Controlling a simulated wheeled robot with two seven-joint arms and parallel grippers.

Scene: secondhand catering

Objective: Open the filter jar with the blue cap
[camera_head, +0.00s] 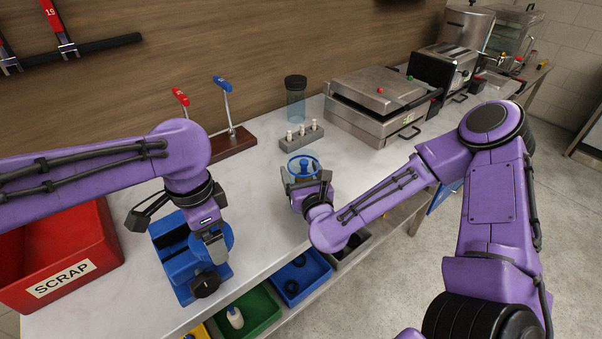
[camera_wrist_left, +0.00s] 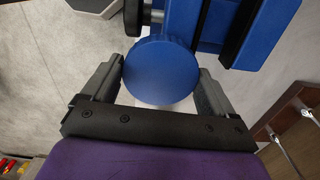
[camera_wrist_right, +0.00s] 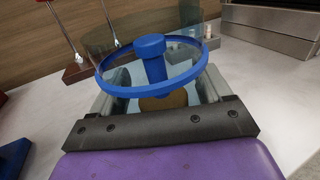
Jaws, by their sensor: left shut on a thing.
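A round blue cap (camera_wrist_left: 160,70) sits between the fingers of my left gripper (camera_wrist_left: 160,85), which is shut on it. In the head view the blue cap (camera_head: 222,236) shows beside the blue vise (camera_head: 172,254), partly behind the gripper; the jar body under it is hidden. In the right wrist view, a clear vessel with a blue rim (camera_wrist_right: 110,88) and a blue central post (camera_wrist_right: 152,58) stands between the fingers of my right gripper (camera_wrist_right: 165,92). I cannot tell whether these fingers press on it. The vessel's blue rim also shows in the head view (camera_head: 303,157).
A red SCRAP bin (camera_head: 60,255) is at the left. A stand with red and blue handled levers (camera_head: 222,146), a grey block with white pegs (camera_head: 301,136), a tinted jar (camera_head: 296,103) and a press grill (camera_head: 375,103) stand behind. Blue (camera_head: 303,278) and green bins are below.

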